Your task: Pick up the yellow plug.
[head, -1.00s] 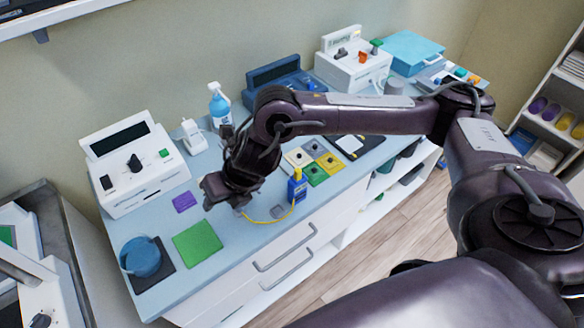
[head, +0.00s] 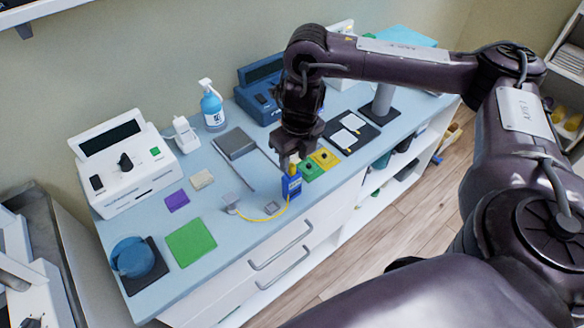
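A small yellow piece (head: 293,169), which looks like the yellow plug, sits at the top of an upright blue holder (head: 291,186) near the counter's front edge. A yellow cable (head: 262,218) curves from the holder to a grey piece on the left. My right gripper (head: 291,161) points down right above the yellow piece, close to it. Its fingertips are small and partly hidden, so I cannot tell whether they touch it or how far apart they are. My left gripper is not in view.
Green and yellow square plates (head: 325,158) lie just right of the holder, partly behind my gripper. A green mat (head: 191,242) lies at the left front.

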